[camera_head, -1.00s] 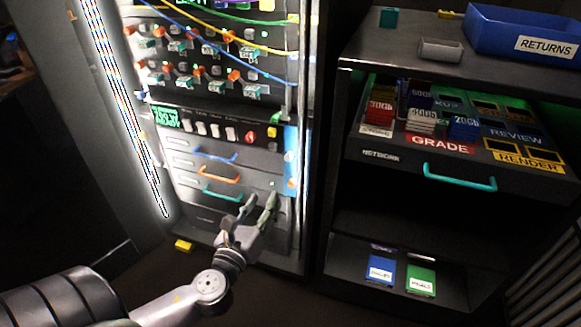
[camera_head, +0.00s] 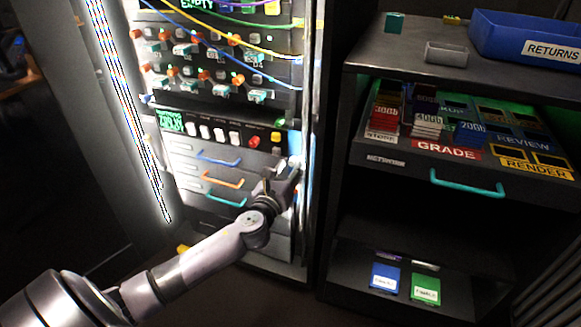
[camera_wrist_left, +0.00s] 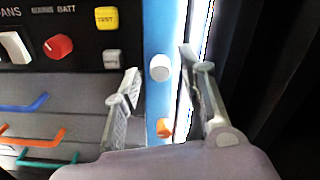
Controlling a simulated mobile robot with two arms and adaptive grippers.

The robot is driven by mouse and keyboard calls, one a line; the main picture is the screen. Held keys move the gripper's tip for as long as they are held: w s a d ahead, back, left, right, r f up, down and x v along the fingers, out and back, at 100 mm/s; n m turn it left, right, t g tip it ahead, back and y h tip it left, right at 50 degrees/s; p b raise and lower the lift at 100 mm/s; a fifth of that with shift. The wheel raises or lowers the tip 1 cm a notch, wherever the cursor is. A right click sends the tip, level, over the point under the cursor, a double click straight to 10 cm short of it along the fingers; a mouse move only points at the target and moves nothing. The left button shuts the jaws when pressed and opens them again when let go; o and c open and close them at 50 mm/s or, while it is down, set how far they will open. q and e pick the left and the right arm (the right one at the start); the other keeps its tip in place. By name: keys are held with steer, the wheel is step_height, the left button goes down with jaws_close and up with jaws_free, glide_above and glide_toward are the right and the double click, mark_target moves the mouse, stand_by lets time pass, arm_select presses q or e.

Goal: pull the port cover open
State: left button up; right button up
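A narrow vertical blue panel (camera_wrist_left: 158,22) runs down the right edge of the rack; it also shows in the head view (camera_head: 294,140). It carries a round white knob (camera_wrist_left: 160,68) and a small orange piece (camera_wrist_left: 164,128) lower down. I cannot tell for sure which part is the port cover; the blue panel with the knob may be it. My left gripper (camera_head: 282,174) is at this panel. In the left wrist view its fingers stand apart, one on each side of the white knob, with gaps visible. My right gripper is not in view.
Left of the panel are switches, a red knob (camera_wrist_left: 59,46), a yellow button (camera_wrist_left: 106,18), and drawers with blue, orange and teal handles (camera_head: 226,201). Cables cross the rack above. A dark cabinet (camera_head: 385,160) with a blue returns bin (camera_head: 490,37) stands at right.

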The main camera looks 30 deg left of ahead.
arm_select(q)
steer(key=shift+w+a, duration=0.1)
steer(key=shift+w, duration=0.45)
steer(key=shift+c, duration=0.5)
jaws_close()
